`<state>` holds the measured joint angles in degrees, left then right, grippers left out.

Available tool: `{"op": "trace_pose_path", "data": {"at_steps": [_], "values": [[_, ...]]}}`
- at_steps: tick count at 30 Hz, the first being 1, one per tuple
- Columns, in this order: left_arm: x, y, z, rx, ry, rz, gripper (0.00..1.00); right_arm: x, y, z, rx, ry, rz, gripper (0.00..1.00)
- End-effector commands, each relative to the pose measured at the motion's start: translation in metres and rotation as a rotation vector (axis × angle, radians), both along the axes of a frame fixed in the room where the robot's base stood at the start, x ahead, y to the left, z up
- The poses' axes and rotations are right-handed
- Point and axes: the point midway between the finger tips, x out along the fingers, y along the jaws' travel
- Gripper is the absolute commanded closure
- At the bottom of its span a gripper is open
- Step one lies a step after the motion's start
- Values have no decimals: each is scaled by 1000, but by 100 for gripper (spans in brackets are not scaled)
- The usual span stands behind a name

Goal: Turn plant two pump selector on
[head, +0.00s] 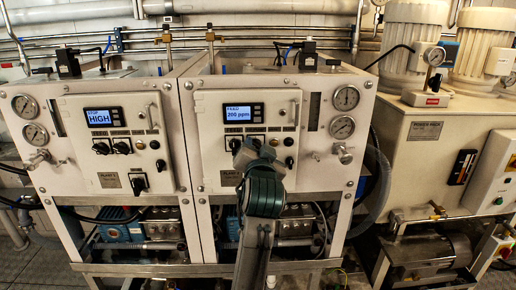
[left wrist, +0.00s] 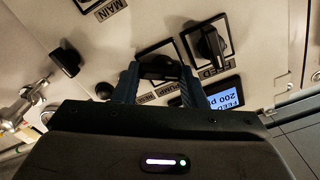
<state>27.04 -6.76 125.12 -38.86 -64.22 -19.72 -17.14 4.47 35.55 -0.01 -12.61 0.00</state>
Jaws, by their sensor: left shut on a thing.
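The plant two panel (head: 222,171) is the right one of two cream panels in the head view. Its lit display (head: 238,112) reads "FEED 200 ppm". My left gripper (head: 250,148) is at the controls below this display and hides the pump selector there. In the left wrist view, my left gripper (left wrist: 158,78) is shut on the black pump selector (left wrist: 157,64), with one finger on each side. The knob's exact angle is hard to tell. Another black selector (left wrist: 210,43), labelled FEED, is beside it, apart from the fingers. My right gripper is not in view.
The plant 1 panel (head: 77,165) stands at left, its display (head: 99,117) reading "HIGH". Gauges (head: 343,126) and a metal valve knob (head: 342,152) stick out at the panel's right.

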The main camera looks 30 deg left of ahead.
Motion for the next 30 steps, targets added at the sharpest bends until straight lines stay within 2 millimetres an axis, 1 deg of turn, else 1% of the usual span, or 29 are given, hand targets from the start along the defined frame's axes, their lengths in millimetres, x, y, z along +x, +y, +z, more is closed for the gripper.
{"op": "trace_pose_path", "data": {"at_steps": [8,21,30], "values": [[0,0,5,133,85,0,85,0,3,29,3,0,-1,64],[0,0,6,482,298,-1,85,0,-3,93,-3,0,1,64],[-1,1,3,697,428,0,85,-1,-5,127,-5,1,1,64]]}}
